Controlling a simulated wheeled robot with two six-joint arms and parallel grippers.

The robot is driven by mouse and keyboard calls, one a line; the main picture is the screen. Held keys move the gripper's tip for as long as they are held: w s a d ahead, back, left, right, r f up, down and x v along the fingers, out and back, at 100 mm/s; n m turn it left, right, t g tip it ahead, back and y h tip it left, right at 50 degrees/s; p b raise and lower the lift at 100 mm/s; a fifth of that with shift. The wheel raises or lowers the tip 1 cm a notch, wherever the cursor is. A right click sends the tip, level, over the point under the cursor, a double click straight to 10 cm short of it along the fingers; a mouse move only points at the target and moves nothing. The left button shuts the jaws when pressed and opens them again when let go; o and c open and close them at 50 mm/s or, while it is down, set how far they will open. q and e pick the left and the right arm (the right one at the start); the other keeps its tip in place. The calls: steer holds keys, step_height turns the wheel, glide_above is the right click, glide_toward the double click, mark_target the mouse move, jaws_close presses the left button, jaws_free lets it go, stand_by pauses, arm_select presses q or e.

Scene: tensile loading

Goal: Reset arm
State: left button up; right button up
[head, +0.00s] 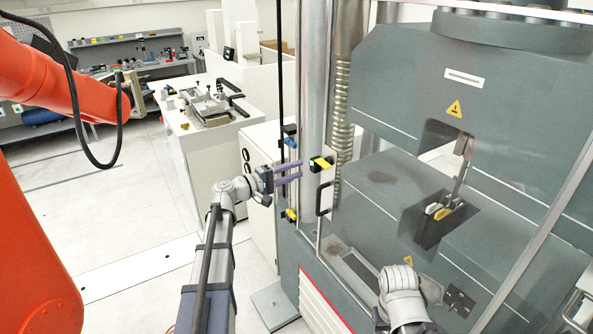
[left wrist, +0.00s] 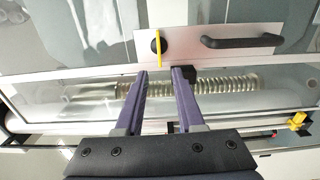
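My left gripper (head: 288,172) is open and empty, with two purple fingers apart and pointing at the door edge of the large grey testing machine (head: 440,262). A yellow-and-black latch (head: 321,163) sits just beyond the fingertips in the head view. In the left wrist view the fingers (left wrist: 160,78) stand apart, just below the latch (left wrist: 157,46) on its light plate; contact cannot be told. The black door handle (head: 323,198) is below the latch; it also shows in the left wrist view (left wrist: 242,40). Only part of my right arm shows at the bottom; its gripper is out of view.
Inside the machine are an upper grip (head: 463,158) and a dark lower fixture (head: 435,218). A large orange robot arm (head: 45,75) stands at the left. A white cabinet (head: 205,150) carries a tray. Open floor lies between them.

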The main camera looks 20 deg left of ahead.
arm_select(q)
steer(key=s+d+f+m+g+y+b, duration=0.15)
steer(key=s+d+f+m+g, duration=0.35)
steer(key=d+f, duration=0.5)
steer(key=s+d+f+m+g+b, duration=0.3)
steer(key=s+d+f+g, duration=0.35)
steer(key=d, duration=0.55)
steer(key=s+d+f+m+g+y+b, duration=0.1)
steer(key=s+f+m+g+y+b, duration=0.2)
steer(key=s+f+y, duration=0.8)
steer(key=shift+s+f+m+b, duration=1)
steer(key=shift+s+f+m, duration=0.8)
steer(key=shift+s, duration=2.3)
steer(key=shift+f, duration=0.1)
